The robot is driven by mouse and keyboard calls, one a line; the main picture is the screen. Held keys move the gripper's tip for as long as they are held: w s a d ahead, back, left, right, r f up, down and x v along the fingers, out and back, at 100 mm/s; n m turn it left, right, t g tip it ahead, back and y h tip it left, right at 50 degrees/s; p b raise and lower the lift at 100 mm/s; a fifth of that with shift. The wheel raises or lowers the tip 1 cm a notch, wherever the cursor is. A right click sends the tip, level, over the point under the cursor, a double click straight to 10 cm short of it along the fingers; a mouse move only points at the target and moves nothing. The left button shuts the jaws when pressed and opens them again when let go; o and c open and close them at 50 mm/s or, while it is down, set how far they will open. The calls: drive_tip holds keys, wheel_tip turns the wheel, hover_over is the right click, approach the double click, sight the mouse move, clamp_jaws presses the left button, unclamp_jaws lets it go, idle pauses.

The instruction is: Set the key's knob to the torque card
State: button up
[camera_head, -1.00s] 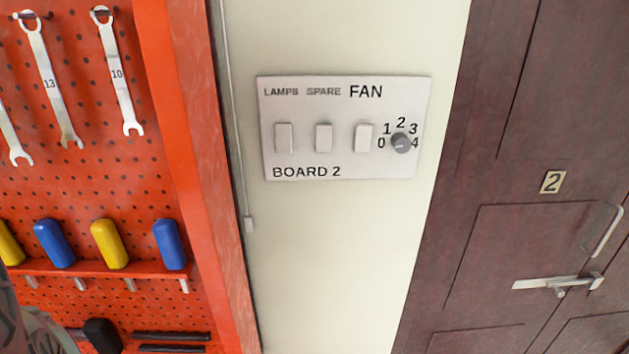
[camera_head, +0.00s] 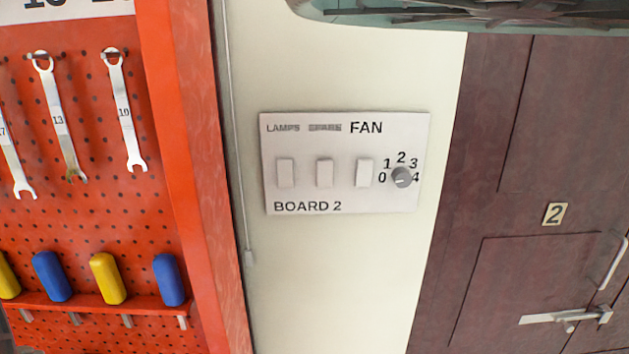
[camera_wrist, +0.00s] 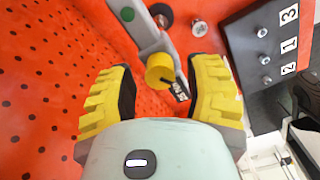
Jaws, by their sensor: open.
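In the wrist view, a grey metal key (camera_wrist: 143,28) stands against the red pegboard, with a round yellow knob (camera_wrist: 159,69) at its lower end. A small black tag with white marks (camera_wrist: 179,91) is just right of the knob; its marks are too small to read. My gripper (camera_wrist: 161,72) is open, with its yellow ribbed fingers on either side of the knob and visible gaps on both sides. I cannot make out a torque card in either view. The head view does not show my gripper.
A dark panel (camera_wrist: 262,45) with metal studs and number labels is at the wrist view's right. The head view shows the pegboard (camera_head: 80,215) with wrenches and coloured handles, a switch board (camera_head: 345,203) with a fan dial, and a brown door (camera_head: 510,190).

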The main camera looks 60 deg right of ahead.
drive_tip(key=n+b, duration=0.2)
drive_tip(key=n, duration=0.3)
drive_tip(key=shift+f, duration=0.1)
drive_tip(key=shift+d+n+b, duration=0.1)
drive_tip(key=shift+n+b, duration=1.6)
drive_tip(key=shift+b, duration=0.15)
drive_tip(key=shift+n+b, duration=0.45)
drive_tip(key=shift+n, duration=0.75)
drive_tip(key=shift+o, duration=0.3)
drive_tip(key=c, duration=0.9)
